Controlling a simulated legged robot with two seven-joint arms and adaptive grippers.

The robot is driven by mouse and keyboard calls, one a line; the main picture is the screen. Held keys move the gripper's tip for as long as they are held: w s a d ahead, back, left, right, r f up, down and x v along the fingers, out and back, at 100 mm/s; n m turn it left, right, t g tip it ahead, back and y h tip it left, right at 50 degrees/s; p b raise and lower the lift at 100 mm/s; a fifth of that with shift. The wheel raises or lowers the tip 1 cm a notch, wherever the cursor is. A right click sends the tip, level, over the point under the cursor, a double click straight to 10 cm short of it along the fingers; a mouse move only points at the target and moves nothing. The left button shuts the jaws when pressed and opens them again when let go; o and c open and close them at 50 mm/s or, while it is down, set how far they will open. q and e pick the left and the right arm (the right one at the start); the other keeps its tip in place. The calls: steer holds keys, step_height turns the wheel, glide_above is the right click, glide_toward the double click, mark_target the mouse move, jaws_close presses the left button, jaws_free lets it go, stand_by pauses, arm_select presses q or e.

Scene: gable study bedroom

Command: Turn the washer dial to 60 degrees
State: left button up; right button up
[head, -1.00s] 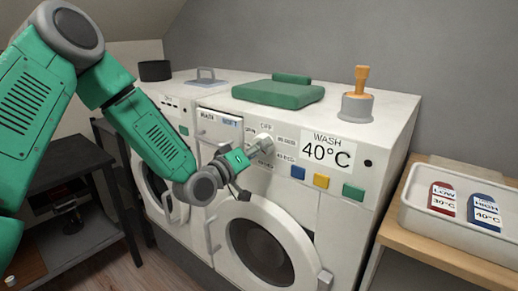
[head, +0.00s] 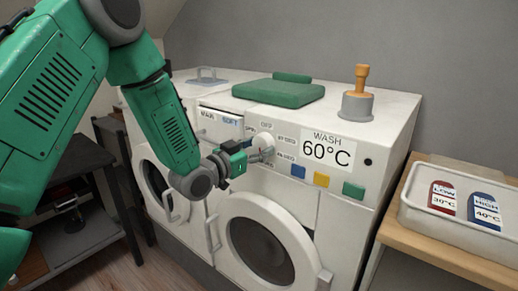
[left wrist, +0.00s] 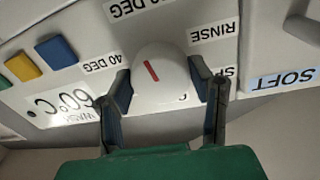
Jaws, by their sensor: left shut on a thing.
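The white washer dial (head: 264,139) sits on the front panel of the right-hand washer (head: 300,200). My left gripper (head: 258,156) is shut on it. In the left wrist view the round dial (left wrist: 162,88) lies between my two fingers, with a red mark slanting toward the picture's upper left. Labels around it include "40 DEG" (left wrist: 104,55) and "RINSE"; the label at the top edge is cut off. The washer display (head: 327,150) reads "WASH 60°C". In the head view my gripper partly hides the dial's lower labels. My right gripper is not in view.
Blue, yellow and green buttons (head: 354,190) are right of the dial. At right, a white tray (head: 450,235) holds red and blue cards. A dark shelf (head: 80,160) stands left.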

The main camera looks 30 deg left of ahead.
arm_select(q)
steer(key=shift+s+f+m, duration=0.1)
steer(key=shift+f+m, duration=0.15)
steer(key=shift+m, duration=0.25)
steer(key=o, duration=1.2)
steer(key=shift+c, duration=0.2)
steer(key=shift+w+a, duration=0.1)
steer(key=shift+w, duration=0.1)
steer(key=shift+r, duration=0.1)
steer(key=shift+s+a, duration=0.1)
steer(key=shift+s, duration=0.45)
steer(key=s+a, duration=0.2)
steer(key=s, duration=0.8)
steer(key=shift+s, duration=0.35)
